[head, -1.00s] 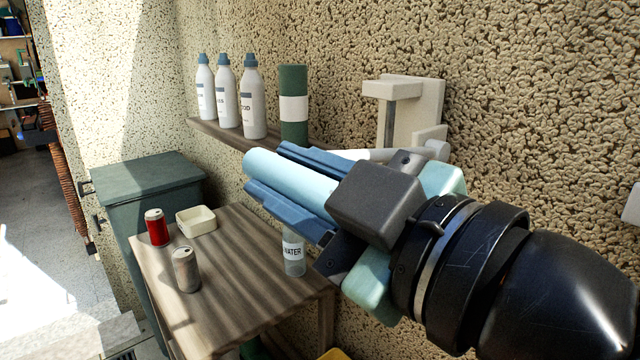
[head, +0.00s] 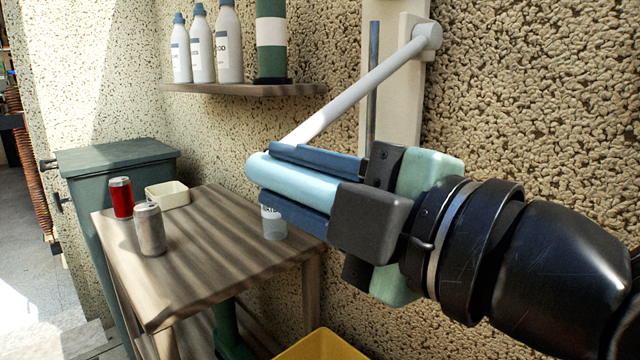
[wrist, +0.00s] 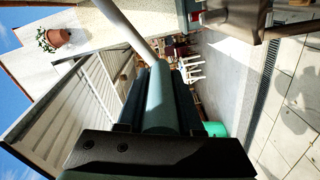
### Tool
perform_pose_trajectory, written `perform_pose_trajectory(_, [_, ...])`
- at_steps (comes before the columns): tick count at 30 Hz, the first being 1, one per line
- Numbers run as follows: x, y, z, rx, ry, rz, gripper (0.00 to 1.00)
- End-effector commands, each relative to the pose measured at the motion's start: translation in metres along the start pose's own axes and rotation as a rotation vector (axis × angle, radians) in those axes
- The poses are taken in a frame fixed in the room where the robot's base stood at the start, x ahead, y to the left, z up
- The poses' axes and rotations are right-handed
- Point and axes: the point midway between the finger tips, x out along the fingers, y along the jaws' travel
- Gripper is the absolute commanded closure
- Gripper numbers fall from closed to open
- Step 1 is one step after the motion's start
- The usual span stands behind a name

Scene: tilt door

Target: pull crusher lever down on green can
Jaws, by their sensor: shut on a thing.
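The can crusher (head: 398,100) is a pale wall-mounted frame with a metal rod. Its light grey lever (head: 365,85) slopes from the pivot at upper right down to the left. The lever ends in a light blue handle (head: 300,180). My gripper (head: 262,176) is shut on this handle, with its blue fingers along both sides. In the wrist view the lever (wrist: 125,28) runs up and left from the handle (wrist: 160,105) between the fingers. I see no green can in the crusher; my gripper hides its lower part.
A wooden table (head: 190,250) holds a red can (head: 121,198), a silver can (head: 150,230) and a white dish (head: 167,195). Bottles and a green cylinder (head: 271,55) stand on a wall shelf (head: 240,89). A yellow bin (head: 325,346) is below my gripper.

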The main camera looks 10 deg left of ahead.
Motion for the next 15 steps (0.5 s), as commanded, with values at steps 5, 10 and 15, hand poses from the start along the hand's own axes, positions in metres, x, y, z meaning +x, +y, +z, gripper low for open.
perform_pose_trajectory(5, [0.000,-0.019,0.016,0.007,0.001,-0.002,1.00])
perform_pose_trajectory(10, [0.000,-0.025,0.024,0.010,0.001,-0.002,1.00])
perform_pose_trajectory(15, [0.000,-0.027,0.028,0.012,0.001,-0.003,1.00])
